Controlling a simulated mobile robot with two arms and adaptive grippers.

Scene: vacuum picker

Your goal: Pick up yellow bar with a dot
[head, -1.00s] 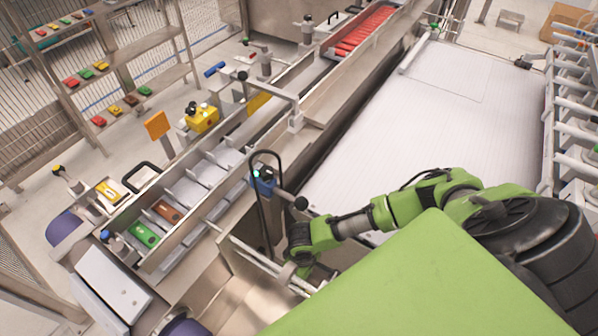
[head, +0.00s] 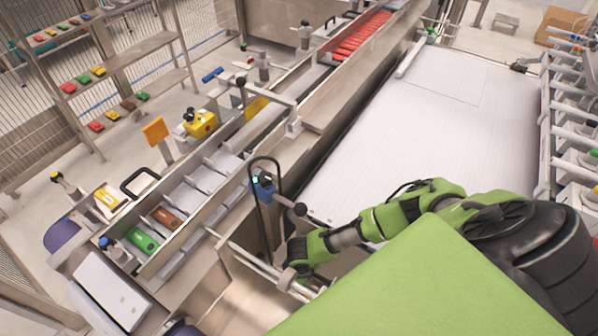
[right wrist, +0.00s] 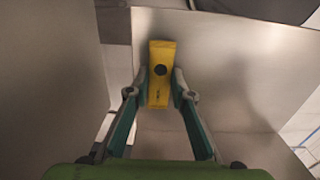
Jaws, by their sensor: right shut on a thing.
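The yellow bar (right wrist: 158,94) with a dark round dot is in the right wrist view, pointing away from the camera between my fingers. My right gripper (right wrist: 160,84) is shut on it, with one fingertip on each long side. Smooth grey metal surfaces lie behind the bar; I cannot tell whether it touches them. In the head view my right arm reaches left to the metal rails, and its fingers and the bar are hidden there. My left gripper is not in view.
In the head view, the slotted conveyor (head: 205,178) holds a green (head: 143,240) and a brown block (head: 167,218). A yellow-topped block (head: 107,196) lies beside it. Metal rails (head: 262,265) and a black loop handle (head: 266,159) stand near my arm. The broad white surface (head: 405,130) is clear.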

